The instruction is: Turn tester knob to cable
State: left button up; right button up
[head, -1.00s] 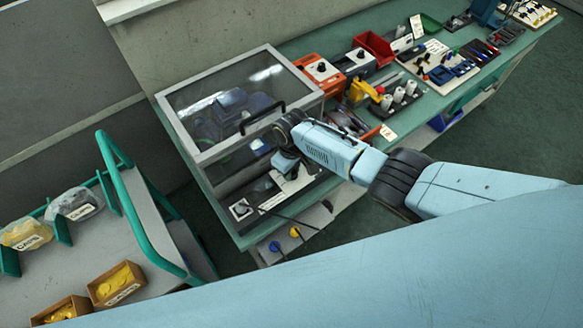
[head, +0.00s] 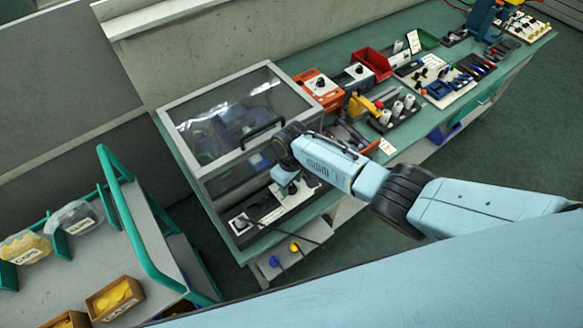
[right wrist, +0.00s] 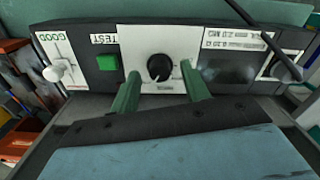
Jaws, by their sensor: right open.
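The tester is a dark box with a white front panel, low in front of the glazed case in the head view (head: 262,209) and close up in the right wrist view (right wrist: 215,75). Its black round knob (right wrist: 159,68) sits on the white panel; small print around it is unreadable. My right gripper (right wrist: 160,86) has two green fingers, open, one on each side and slightly below the knob, with a gap to it on both sides. In the head view my right gripper (head: 284,177) is over the tester and hides the knob. My left gripper is not in view.
A green TEST button (right wrist: 107,62) and a white lever (right wrist: 55,72) by a GOOD label lie left of the knob. A dark cable (right wrist: 255,28) crosses the tester's right side. The glazed case (head: 235,105) stands behind; a trolley (head: 150,235) stands left.

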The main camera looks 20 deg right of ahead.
aim_at(292, 186)
notch_tip(292, 186, up, 12)
jog(key=p, duration=0.1)
jog(key=shift+r, duration=0.25)
dwell(0.5)
